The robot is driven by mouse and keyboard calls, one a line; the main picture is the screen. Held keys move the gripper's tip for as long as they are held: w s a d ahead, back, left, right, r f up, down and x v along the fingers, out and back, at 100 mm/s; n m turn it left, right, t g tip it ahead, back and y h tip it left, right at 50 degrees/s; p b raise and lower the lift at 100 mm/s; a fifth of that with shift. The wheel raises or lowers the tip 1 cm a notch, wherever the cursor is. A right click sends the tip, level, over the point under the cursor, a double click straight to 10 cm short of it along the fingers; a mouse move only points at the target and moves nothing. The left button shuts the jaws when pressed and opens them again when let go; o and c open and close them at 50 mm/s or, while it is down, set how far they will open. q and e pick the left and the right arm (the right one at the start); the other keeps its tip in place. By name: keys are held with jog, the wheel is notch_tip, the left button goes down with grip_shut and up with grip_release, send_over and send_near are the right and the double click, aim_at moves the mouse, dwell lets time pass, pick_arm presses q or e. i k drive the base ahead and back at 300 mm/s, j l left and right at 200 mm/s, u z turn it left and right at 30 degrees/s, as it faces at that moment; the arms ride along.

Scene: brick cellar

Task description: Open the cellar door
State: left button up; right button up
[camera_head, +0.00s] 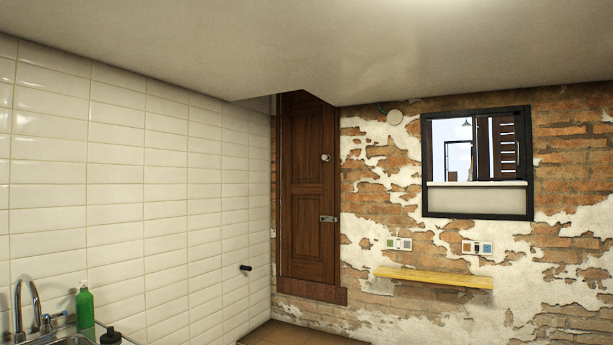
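The cellar door (305,180) is a dark brown wooden panel door in the far corner, where the white tiled wall meets the brick wall. It appears shut. A metal lever handle (328,218) sits on its right side, with a round knob or lock (326,157) higher up. A brick sill (312,290) runs under the door. The top of the door is partly hidden by the low ceiling. Neither of my grippers shows in this view.
A sink tap (35,305) and green soap bottle (84,308) stand at the lower left. A small dark fitting (246,268) sticks out of the tiled wall (140,190). A yellow wooden shelf (434,277) hangs below a black-framed window (478,198). Little floor (300,334) shows.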

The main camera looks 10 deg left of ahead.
aim_at(308, 121)
jog(key=i+l, duration=0.15)
jog(key=i, duration=1.45)
jog(key=i+l, duration=0.1)
jog(key=i, duration=1.5)
jog(key=i+l+u, duration=0.1)
jog(key=i+u, duration=0.35)
jog(key=i+l+u, duration=0.3)
jog(key=u, duration=0.15)
jog(key=i+l+u, duration=0.65)
jog(key=l+u, duration=0.25)
